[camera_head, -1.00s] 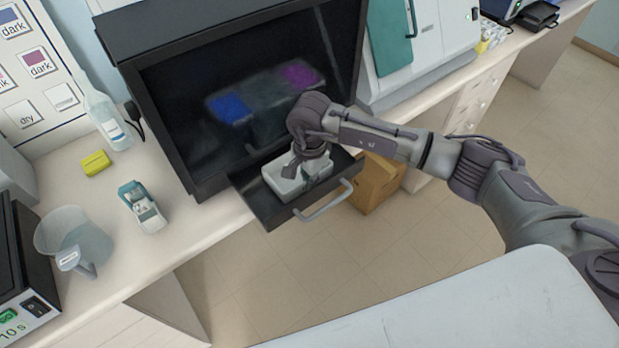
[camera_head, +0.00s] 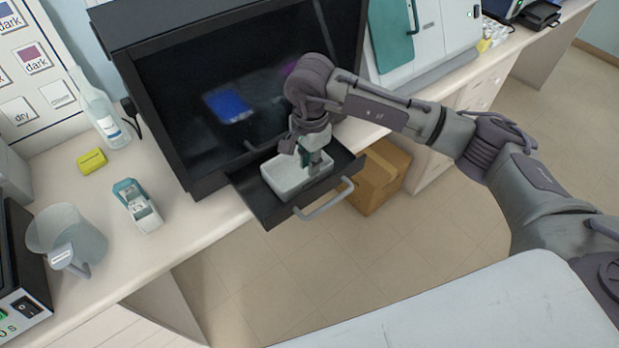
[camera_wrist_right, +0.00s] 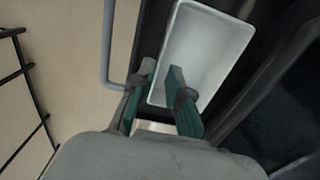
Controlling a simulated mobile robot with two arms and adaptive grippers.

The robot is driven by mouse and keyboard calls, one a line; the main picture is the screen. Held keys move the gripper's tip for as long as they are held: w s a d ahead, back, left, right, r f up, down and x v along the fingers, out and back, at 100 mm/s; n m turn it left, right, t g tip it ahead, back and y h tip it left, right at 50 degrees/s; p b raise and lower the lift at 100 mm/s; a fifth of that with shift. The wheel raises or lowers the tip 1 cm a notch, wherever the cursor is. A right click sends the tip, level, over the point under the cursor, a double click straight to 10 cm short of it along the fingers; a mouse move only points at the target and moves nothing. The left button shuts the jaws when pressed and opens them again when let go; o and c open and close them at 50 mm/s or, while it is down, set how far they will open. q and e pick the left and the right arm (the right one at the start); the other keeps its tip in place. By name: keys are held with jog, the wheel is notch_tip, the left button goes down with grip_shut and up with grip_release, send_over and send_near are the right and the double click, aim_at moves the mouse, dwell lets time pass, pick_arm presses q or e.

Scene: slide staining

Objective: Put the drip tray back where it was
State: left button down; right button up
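The drip tray, a white rectangular open dish (camera_head: 285,190), sits level in the black pulled-out drawer (camera_head: 264,208) of the dark cabinet. It looks empty and also shows in the wrist view (camera_wrist_right: 205,45). My right gripper (camera_head: 309,160) points down over the tray's right end. In the wrist view its two green-lined fingers (camera_wrist_right: 160,72) are apart with a gap between them. One finger is over the tray's inside and the other on the outer side of its rim. I cannot tell whether either touches the tray. My left gripper is not in view.
The drawer's grey bar handle (camera_head: 325,200) runs along its front. The dark cabinet (camera_head: 170,110) rises behind, with a blue-lit patch inside. A beaker (camera_head: 68,240), a slide box (camera_head: 138,205), a yellow block (camera_head: 92,161) and a bottle (camera_head: 103,115) stand on the left counter.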

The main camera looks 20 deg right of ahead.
notch_tip(320, 180, up, 4)
jog(key=shift+r+b, duration=0.25)
jog(key=shift+b, duration=0.4)
jog(key=shift+r, duration=0.7)
jog(key=shift+s, duration=0.1)
